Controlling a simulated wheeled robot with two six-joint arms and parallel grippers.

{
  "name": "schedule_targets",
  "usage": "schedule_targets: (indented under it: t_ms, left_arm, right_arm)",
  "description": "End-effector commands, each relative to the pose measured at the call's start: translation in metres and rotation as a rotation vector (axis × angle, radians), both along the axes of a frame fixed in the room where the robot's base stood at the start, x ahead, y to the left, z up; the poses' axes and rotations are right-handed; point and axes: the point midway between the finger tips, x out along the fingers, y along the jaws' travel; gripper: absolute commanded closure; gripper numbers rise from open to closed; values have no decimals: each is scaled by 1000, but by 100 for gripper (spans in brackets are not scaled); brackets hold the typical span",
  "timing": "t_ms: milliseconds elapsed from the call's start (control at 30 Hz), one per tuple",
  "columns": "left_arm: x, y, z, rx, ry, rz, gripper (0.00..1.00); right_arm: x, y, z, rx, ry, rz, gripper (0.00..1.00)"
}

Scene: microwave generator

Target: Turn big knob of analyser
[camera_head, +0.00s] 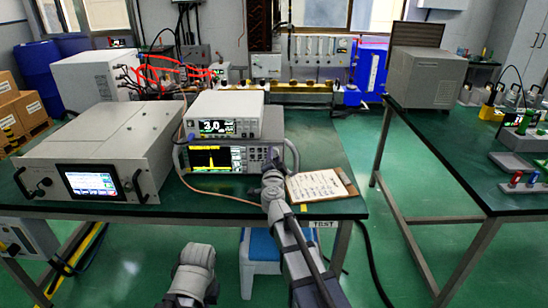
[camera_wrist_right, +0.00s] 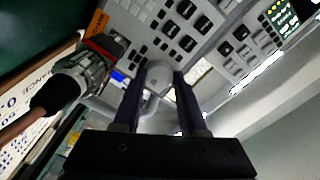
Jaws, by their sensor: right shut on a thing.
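The analyser (camera_head: 215,158) stands on the green table, with a yellow trace on its dark screen and a grey frame with side handles. Another instrument (camera_head: 222,107) reading about 3.0 rests on top of it. My right gripper (camera_head: 272,172) is at the right part of the analyser's front panel. In the right wrist view its two dark fingers (camera_wrist_right: 160,82) are shut on the pale round big knob (camera_wrist_right: 158,74), one on each side. The knob is hidden behind my gripper in the head view. My left gripper is out of view.
A clipboard (camera_head: 318,186) lies close to the right of my right arm. A large grey unit with a blue screen (camera_head: 100,155) stands left. A cable connector (camera_wrist_right: 75,82) sits on the panel near the knob. A blue stool (camera_head: 259,248) is under the table.

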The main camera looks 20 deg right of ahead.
Motion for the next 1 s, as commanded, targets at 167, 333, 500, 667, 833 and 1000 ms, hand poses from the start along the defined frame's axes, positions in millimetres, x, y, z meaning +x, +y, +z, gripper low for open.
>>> schedule_targets:
  t_ms: [167,333,500,667,833,1000]
  left_arm:
    - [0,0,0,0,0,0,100]
    - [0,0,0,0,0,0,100]
    - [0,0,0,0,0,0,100]
    - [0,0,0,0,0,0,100]
    - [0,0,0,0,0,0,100]
    - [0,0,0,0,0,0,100]
  right_arm:
    - [0,0,0,9,-3,-1,100]
    - [0,0,0,8,-2,-1,54]
    - [0,0,0,8,-2,0,35]
    - [0,0,0,7,-2,0,29]
    - [-1,0,0,7,-2,0,29]
    - [-11,3,0,7,-2,0,29]
